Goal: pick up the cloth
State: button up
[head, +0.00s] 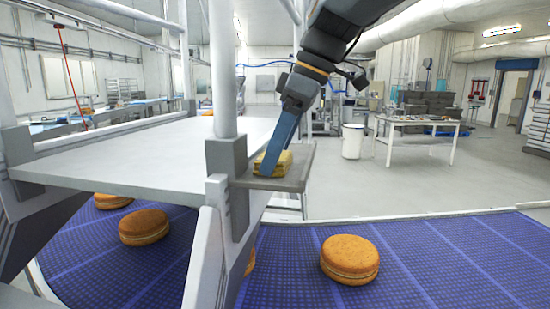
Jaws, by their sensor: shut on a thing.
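The cloth (284,165) is a folded yellow piece on a small grey shelf (295,179) at the side of the white frame. My gripper (270,166) comes down from above right with its blue-grey fingers at the cloth. It is shut on the cloth, which appears to be at the shelf's surface; I cannot tell whether it is lifted clear. The near finger covers part of the cloth's left side.
A blue belt (440,265) below carries round filled biscuits, one at the front right (350,259) and another at left (144,227). A white post (223,75) stands just left of the shelf. A grey-white panel (120,168) spans the left. Open floor lies beyond, right.

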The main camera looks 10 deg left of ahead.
jog(key=shift+r, duration=0.1)
notch_tip(320, 180, up, 10)
jog(key=b, duration=0.2)
dwell(0.3)
